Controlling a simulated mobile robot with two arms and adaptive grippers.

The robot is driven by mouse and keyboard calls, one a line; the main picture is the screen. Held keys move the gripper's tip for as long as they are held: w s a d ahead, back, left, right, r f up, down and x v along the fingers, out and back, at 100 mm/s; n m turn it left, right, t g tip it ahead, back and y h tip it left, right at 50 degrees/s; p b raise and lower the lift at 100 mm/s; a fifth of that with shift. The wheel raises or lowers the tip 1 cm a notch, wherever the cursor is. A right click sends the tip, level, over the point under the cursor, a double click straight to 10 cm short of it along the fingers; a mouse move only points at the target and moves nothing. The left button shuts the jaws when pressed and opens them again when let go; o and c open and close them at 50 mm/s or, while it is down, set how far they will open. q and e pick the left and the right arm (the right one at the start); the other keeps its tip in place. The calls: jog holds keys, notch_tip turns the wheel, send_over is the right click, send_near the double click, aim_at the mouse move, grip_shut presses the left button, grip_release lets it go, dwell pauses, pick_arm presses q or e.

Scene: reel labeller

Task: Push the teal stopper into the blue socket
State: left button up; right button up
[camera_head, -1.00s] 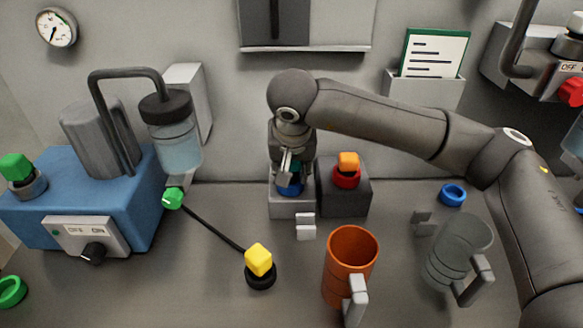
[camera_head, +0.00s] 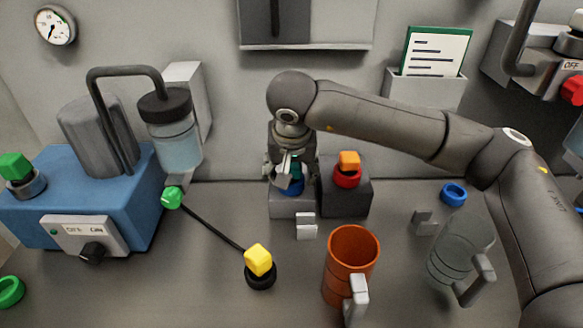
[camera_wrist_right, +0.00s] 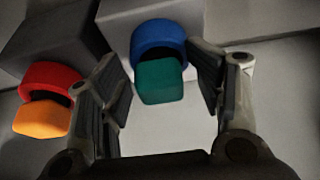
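The teal stopper (camera_wrist_right: 160,82) has a square-edged block head and stands at the mouth of the blue socket (camera_wrist_right: 158,37), in line with it. How deep it sits cannot be told. In the head view the stopper (camera_head: 291,167) is partly hidden by my right gripper, above the blue socket (camera_head: 292,188) on its light grey block. My right gripper (camera_wrist_right: 164,88) is open, with its fingers on either side of the stopper and gaps between. In the head view the right gripper (camera_head: 290,175) points down at the socket. My left gripper is not in view.
An orange stopper (camera_head: 348,160) sits in a red socket (camera_head: 347,178) on a dark block just right. An orange mug (camera_head: 350,255) and a clear mug (camera_head: 455,255) stand in front. A yellow stopper (camera_head: 258,260) on a black ring is front left.

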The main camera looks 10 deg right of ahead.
jog(key=shift+s, duration=0.1)
jog(key=shift+a+r, duration=0.1)
jog(key=shift+r, duration=0.45)
jog(key=d+v, duration=0.1)
jog(key=v, duration=1)
jog(key=shift+a, duration=0.45)
jog(key=shift+s, duration=0.15)
